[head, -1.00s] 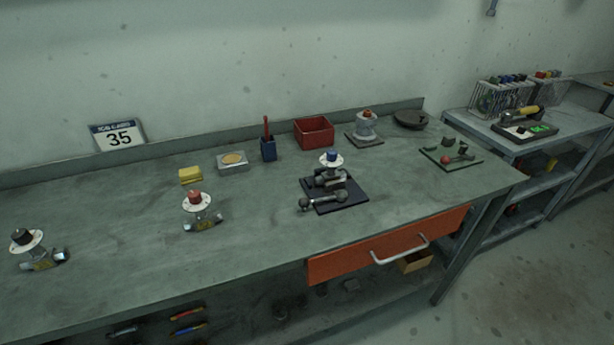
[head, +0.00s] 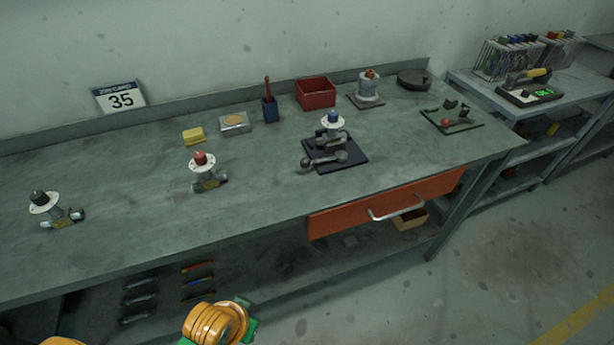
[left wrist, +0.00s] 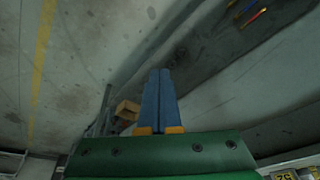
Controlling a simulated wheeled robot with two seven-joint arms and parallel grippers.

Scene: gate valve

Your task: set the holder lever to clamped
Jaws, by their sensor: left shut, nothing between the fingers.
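A dark holder plate (head: 352,162) lies on the workbench, right of the middle in the head view. In the head view only orange and green parts of my arm show at the bottom edge. My right gripper is out of view.
Red-capped (head: 203,172) and black-capped (head: 53,209) valves stand left on the bench. A dark plate with a red ball (head: 456,122) lies right. A red bin (head: 315,92) and blue cup (head: 269,109) stand behind. An orange drawer front (head: 388,203) is below the edge.

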